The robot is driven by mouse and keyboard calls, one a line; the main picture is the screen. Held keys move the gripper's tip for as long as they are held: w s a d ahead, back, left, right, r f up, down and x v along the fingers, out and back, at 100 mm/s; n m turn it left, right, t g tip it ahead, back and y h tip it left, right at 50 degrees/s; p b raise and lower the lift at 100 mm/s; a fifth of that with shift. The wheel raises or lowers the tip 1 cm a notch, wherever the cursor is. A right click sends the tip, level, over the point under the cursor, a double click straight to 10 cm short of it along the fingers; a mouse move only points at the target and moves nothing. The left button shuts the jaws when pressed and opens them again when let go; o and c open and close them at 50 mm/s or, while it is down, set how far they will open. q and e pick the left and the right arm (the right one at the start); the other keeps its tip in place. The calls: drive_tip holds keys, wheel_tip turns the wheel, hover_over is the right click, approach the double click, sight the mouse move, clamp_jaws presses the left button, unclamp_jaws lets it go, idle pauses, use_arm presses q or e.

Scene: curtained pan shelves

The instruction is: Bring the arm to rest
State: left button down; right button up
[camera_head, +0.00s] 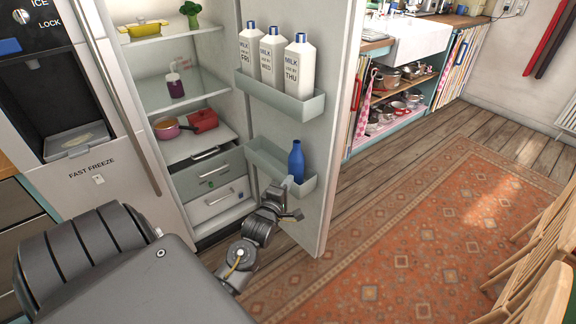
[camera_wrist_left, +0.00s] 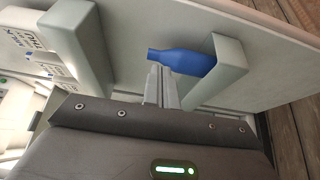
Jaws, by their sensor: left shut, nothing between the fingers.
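My left gripper (camera_head: 288,182) is at the lower door bin (camera_head: 311,188) of the open fridge. Its fingers are shut with nothing between them. In the left wrist view the shut fingers (camera_wrist_left: 161,86) point toward the blue bottle (camera_wrist_left: 175,61). In the head view the blue bottle (camera_head: 296,162) stands upright in the lower door bin, just beyond the fingertips. I cannot tell whether the fingers touch the bottle or the bin. My right gripper is in neither view.
The fridge door (camera_head: 340,120) stands open beside my left arm. Its upper bin (camera_head: 283,99) holds milk bottles (camera_head: 299,68). Fridge drawers (camera_head: 219,202) are to the left. Curtained pan shelves (camera_head: 398,98) stand behind. The rug (camera_head: 400,250) is clear; wooden chairs (camera_head: 545,240) are at right.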

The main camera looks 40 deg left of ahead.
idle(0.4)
use_arm(q)
drive_tip(key=s+d+f+m+g+h, duration=0.1)
drive_tip(key=s+d+f+m+g, duration=0.2)
drive_tip(key=f+m, duration=0.55)
drive_tip(key=s+d+f+m+g+h, duration=0.2)
drive_tip(key=s+d+f+m, duration=0.15)
drive_tip(key=f, duration=1.05)
drive_tip(key=s+d+f+m+g+h, duration=0.1)
drive_tip(key=s+d+f+m+g, duration=0.3)
drive_tip(key=f, duration=0.7)
drive_tip(key=s+d+f+m+g+h, duration=0.1)
drive_tip(key=s+f+m, duration=0.2)
drive_tip(key=s+f, duration=0.4)
drive_tip(key=s+d+f+m+g, duration=0.25)
drive_tip(key=s+f, duration=0.25)
drive_tip(key=s, duration=0.3)
drive_tip(key=s+f+m+g, duration=0.1)
drive_tip(key=s+f, duration=0.1)
drive_tip(key=s, duration=0.7)
drive_tip(key=s+f+m+g+p, duration=0.1)
drive_tip(key=s+f+m+g, duration=0.1)
drive_tip(key=s, duration=0.8)
drive_tip(key=shift+s+d+f+h, duration=0.15)
drive_tip(key=shift+s+f+h, duration=0.15)
drive_tip(key=shift+f, duration=0.4)
